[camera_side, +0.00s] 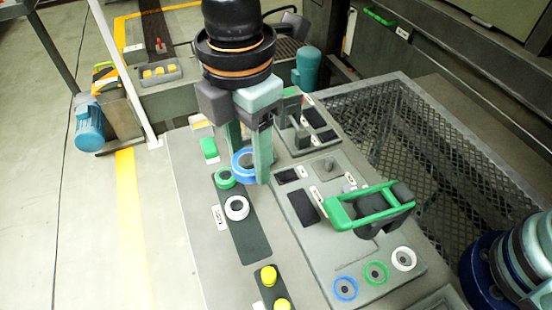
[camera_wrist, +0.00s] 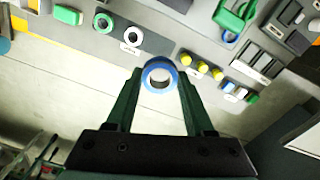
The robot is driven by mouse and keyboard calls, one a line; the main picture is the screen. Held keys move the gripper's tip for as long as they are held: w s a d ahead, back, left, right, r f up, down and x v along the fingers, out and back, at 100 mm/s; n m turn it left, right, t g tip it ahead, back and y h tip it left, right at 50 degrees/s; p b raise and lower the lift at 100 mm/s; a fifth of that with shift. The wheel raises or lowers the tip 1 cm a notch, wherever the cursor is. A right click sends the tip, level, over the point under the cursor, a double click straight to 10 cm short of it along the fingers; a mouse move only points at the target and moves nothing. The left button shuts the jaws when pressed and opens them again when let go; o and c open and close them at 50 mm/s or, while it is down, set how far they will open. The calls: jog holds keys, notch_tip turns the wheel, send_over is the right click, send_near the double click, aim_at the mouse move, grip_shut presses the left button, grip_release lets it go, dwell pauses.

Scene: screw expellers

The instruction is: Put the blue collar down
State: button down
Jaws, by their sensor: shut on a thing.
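The blue collar (camera_side: 244,162) is a ring with a pale inner face. My gripper (camera_side: 248,165) is shut on it, one green finger on each side. In the side view the collar appears just above and right of a green collar. In the wrist view the blue collar (camera_wrist: 159,76) sits between the fingertips. Whether it touches the surface below cannot be told. The green collar (camera_side: 225,178) and a white collar (camera_side: 237,208) lie on a dark strip of the bench; the wrist view also shows the green collar (camera_wrist: 103,22) and the white collar (camera_wrist: 132,38).
Blue (camera_side: 345,288), green (camera_side: 376,272) and white (camera_side: 403,258) rings sit at the bench's front right. A green-handled dark tool (camera_side: 370,208) stands right of the strip. Yellow knobs (camera_side: 268,275) stand at the front. A mesh-sided frame (camera_side: 420,130) is behind.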

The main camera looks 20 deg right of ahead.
jog(key=shift+s+a+f+n, duration=0.3)
jog(key=shift+s+a+f, duration=0.15)
jog(key=shift+s+a, duration=0.3)
send_over(252, 245)
notch_tip(252, 245, down, 14)
jog(key=shift+s+f, duration=0.1)
jog(key=shift+f, duration=2.6)
jog(key=shift+c, duration=1.4)
grip_release()
jog(key=shift+f, duration=0.15)
